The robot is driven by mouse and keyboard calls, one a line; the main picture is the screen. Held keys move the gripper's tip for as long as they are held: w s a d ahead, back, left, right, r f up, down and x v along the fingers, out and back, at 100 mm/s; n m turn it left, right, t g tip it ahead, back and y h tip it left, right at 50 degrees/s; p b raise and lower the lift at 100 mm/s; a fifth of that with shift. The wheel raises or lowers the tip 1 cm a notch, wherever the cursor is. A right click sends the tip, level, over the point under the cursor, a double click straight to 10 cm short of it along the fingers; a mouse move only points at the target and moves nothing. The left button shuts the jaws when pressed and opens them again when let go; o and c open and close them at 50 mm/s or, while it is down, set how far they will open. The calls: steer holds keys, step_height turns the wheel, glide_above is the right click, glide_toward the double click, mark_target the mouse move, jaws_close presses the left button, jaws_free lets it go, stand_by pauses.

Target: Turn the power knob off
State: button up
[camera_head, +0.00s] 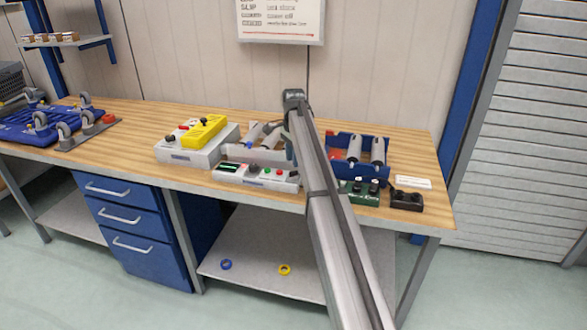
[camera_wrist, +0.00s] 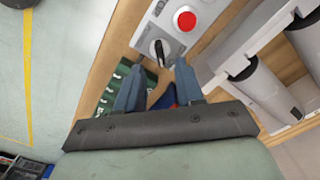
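A black power knob (camera_wrist: 160,50) with a white pointer line sits on a round white dial on a light grey control box (camera_wrist: 143,46). The same box appears to be the low grey one in the head view (camera_head: 240,175), near the bench's front edge. My gripper (camera_wrist: 160,65) is open and empty. Its two blue-grey fingers are spread, with the tips just short of the knob and one to each side of it. I cannot tell whether they touch the box. In the head view my arm hides most of the gripper.
A red button (camera_wrist: 186,19) lies close beside the knob. A green switch box (camera_head: 362,192) and a black box (camera_head: 406,200) sit to the right. A yellow device (camera_head: 203,131) lies on a grey box behind left.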

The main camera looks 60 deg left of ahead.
mark_target(294, 174)
steer(key=shift+f, duration=2.35)
jaws_close()
